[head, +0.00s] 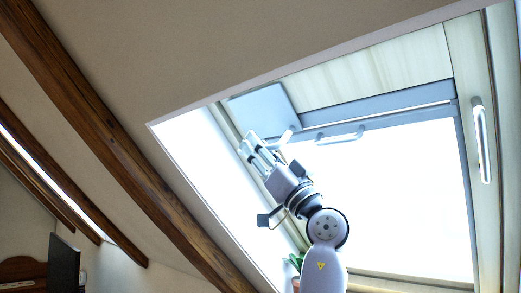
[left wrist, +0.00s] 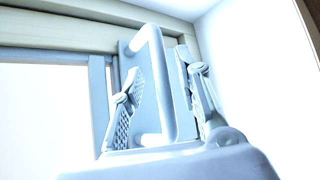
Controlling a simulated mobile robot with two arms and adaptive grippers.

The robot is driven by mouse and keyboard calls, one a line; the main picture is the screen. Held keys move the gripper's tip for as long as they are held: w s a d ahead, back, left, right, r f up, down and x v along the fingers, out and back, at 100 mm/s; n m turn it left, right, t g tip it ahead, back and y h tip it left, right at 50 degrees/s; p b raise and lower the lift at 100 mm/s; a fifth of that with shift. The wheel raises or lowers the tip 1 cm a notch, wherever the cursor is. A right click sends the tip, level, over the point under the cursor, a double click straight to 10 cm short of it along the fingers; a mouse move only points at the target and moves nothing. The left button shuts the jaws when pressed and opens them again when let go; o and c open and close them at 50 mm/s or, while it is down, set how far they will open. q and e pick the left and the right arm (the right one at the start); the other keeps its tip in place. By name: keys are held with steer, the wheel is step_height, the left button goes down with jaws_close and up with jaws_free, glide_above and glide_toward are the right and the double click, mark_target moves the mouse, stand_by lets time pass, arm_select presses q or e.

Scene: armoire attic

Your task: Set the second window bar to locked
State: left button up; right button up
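A pale window bar (left wrist: 160,85), shaped like a loop handle with two white posts, stands between the fingers of my left gripper (left wrist: 165,90) in the left wrist view. The fingers are spread apart with the bar between them; I see no clear grip on it. In the head view my left gripper (head: 262,148) is at the upper left corner of the skylight, and its hand covers most of the bar there. Another bar (head: 340,135) sits on the top of the sash, and one more (head: 480,140) on the right frame. My right gripper is not in view.
The bright skylight pane (head: 395,195) lies right of my left arm. A grey-blue panel (head: 262,108) is just above the hand. A wooden beam (head: 120,150) runs down the sloped wall at left. A plant (head: 297,261) shows beside my forearm.

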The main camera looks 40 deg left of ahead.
arm_select(q)
steer(key=v, duration=1.2)
